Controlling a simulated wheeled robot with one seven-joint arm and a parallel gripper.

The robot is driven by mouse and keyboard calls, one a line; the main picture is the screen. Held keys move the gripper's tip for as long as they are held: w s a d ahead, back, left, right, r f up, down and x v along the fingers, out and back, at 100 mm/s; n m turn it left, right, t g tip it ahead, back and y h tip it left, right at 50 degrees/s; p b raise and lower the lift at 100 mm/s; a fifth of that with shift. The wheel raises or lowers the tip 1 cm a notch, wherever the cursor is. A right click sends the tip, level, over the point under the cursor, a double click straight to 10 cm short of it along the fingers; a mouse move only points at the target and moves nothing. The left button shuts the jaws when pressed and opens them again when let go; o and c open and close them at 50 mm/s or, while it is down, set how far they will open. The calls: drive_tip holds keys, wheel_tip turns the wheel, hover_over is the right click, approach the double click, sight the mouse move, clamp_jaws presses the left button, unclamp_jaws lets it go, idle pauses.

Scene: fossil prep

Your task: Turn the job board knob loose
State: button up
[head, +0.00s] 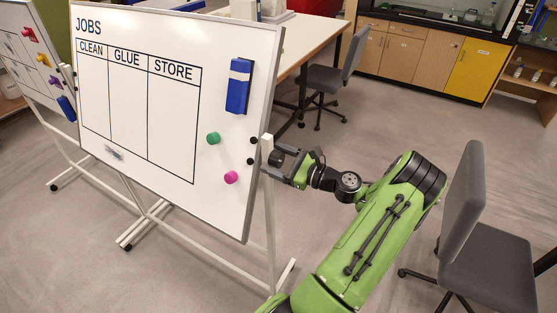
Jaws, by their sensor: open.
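The job board (222,70) is a white panel headed JOBS, with CLEAN, GLUE and STORE columns, tilted on a white stand. A dark round knob (277,157) appears on the outer side of the stand's right post (267,150). My gripper (283,161) is open at that post, pointing left. Its jaws seem to be around or right beside the knob; I cannot tell whether they touch it. The jaws partly hide this spot.
Small black round parts (253,161) sit at the board's right edge. The board carries a blue eraser (238,86), a green magnet (213,138) and a pink magnet (231,177). A grey chair (485,245) stands right of my arm.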

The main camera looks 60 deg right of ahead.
drive_tip(key=s+d+b, duration=0.1)
drive_tip(key=s, duration=1.4)
drive_tip(key=shift+s+d, duration=0.2)
drive_tip(key=shift+s, duration=0.15)
